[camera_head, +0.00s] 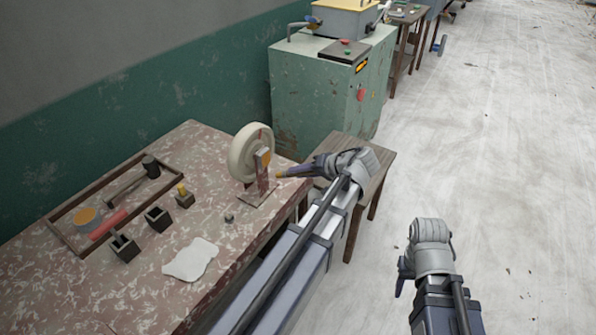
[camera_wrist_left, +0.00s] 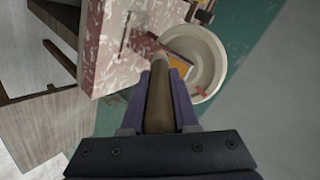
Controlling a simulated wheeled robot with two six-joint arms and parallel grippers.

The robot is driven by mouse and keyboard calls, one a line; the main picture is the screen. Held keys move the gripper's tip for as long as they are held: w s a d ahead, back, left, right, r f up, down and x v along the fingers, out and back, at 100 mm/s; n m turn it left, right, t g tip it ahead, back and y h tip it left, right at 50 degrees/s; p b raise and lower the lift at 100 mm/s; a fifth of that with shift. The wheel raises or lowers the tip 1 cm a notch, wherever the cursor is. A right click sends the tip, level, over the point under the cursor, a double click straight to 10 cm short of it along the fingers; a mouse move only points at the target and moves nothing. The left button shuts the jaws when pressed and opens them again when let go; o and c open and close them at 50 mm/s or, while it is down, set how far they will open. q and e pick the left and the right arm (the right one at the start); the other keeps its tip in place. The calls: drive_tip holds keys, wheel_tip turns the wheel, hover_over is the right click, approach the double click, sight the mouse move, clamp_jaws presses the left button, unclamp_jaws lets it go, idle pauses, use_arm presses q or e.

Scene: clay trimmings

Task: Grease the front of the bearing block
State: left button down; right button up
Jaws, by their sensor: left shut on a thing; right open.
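The bearing block (camera_head: 261,186) is a reddish upright bracket on a flat base near the table's right edge, in front of a cream wheel (camera_head: 243,150). An orange patch shows on its upper part, also in the left wrist view (camera_wrist_left: 181,68). My left gripper (camera_head: 311,169) is shut on a brown rod-like tool (camera_wrist_left: 158,101), probably a brush. The tool's tip (camera_head: 281,175) points at the block from the right; in the head view it appears slightly apart from it. The tip's detail is too small to tell. My right gripper (camera_head: 402,276) is open, low over the floor.
A wooden tray (camera_head: 62,238) on the table (camera_head: 140,295) holds a mallet (camera_head: 150,167), a tin with orange contents (camera_head: 87,217) and a red item (camera_head: 108,225). Several dark holders and a white cloth (camera_head: 190,260) lie nearby. A wooden stool (camera_head: 378,165) and a green cabinet (camera_head: 310,100) stand behind.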

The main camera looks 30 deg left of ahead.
use_arm(q)
drive_tip(key=shift+s+d, duration=0.1)
drive_tip(key=shift+d, duration=1.4)
